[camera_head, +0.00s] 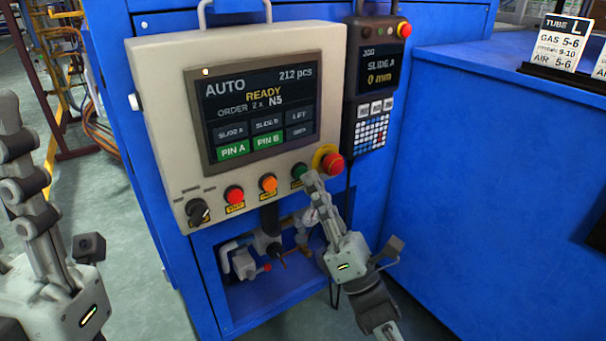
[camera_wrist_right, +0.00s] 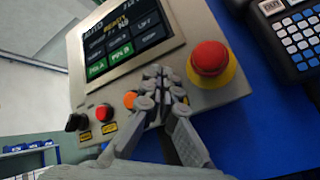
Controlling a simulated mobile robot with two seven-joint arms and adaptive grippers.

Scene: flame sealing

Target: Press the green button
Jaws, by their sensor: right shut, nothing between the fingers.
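The green button (camera_head: 299,170) sits on the lower row of the beige control panel (camera_head: 160,85), between the orange button (camera_head: 268,183) and the red emergency stop (camera_head: 333,163). My right gripper (camera_head: 312,180) is shut and empty, its tips at the green button's lower right edge. I cannot tell whether they touch it. In the right wrist view, the shut fingers (camera_wrist_right: 157,75) cover the place of the green button, between the orange button (camera_wrist_right: 130,99) and the red emergency stop (camera_wrist_right: 209,58). My left gripper (camera_head: 22,150) is raised at the left edge, away from the panel.
A red button (camera_head: 234,194) and a black rotary switch (camera_head: 198,211) are farther left on the panel. A handheld pendant (camera_head: 378,75) hangs to the right. Below the panel is an open blue recess with pipes and valves. A blue cabinet (camera_head: 480,170) stands at right.

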